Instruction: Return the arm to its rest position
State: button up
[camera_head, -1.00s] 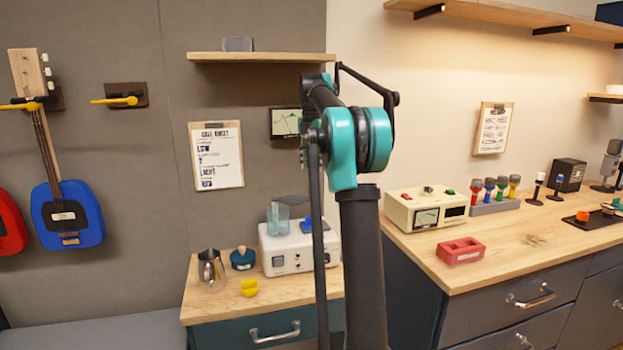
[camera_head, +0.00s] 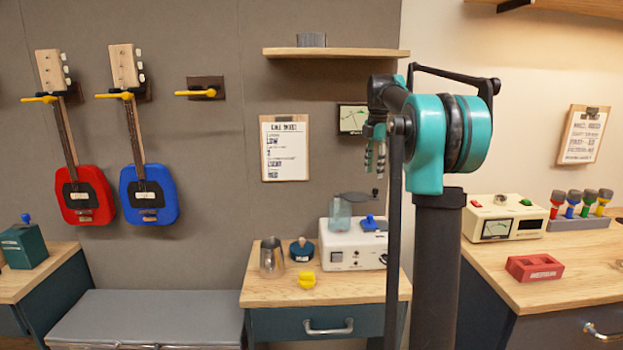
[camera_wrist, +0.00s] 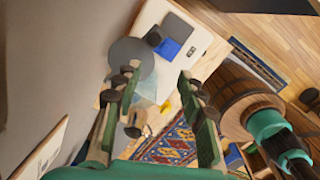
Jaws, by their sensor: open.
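My arm, teal and black, stands folded on its dark column right of centre in the head view. My gripper (camera_head: 375,160) hangs left of the teal joint, in front of the grey wall panel and below the small wall meter. In the wrist view my gripper (camera_wrist: 158,95) shows two green fingers with dark pads, spread apart with nothing held between them. Beyond and below the fingers is the white machine (camera_wrist: 180,35) with a blue part, and it also shows in the head view (camera_head: 350,249).
A small wooden cabinet (camera_head: 257,299) holds a metal pitcher (camera_head: 272,257) and a yellow item (camera_head: 306,280). A shelf (camera_head: 330,52) is above. A red guitar (camera_head: 85,196) and a blue guitar (camera_head: 148,196) hang left. A wooden counter (camera_head: 590,262) is right. A grey bench (camera_head: 150,317) stands low left.

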jog(key=s+a+f+m+t, duration=0.1)
jog(key=s+a+f+m, duration=0.2)
jog(key=s+f+m, duration=0.8)
jog(key=s+a+f+m+t, duration=0.2)
jog(key=s+f+m, duration=0.8)
jog(key=s+f, duration=1.1)
jog(key=s+a, duration=0.2)
jog(key=s, duration=0.2)
jog(key=shift+s+f+m+t, duration=0.25)
jog(key=shift+f+m+t, duration=0.05)
jog(key=shift+f+m, duration=0.1)
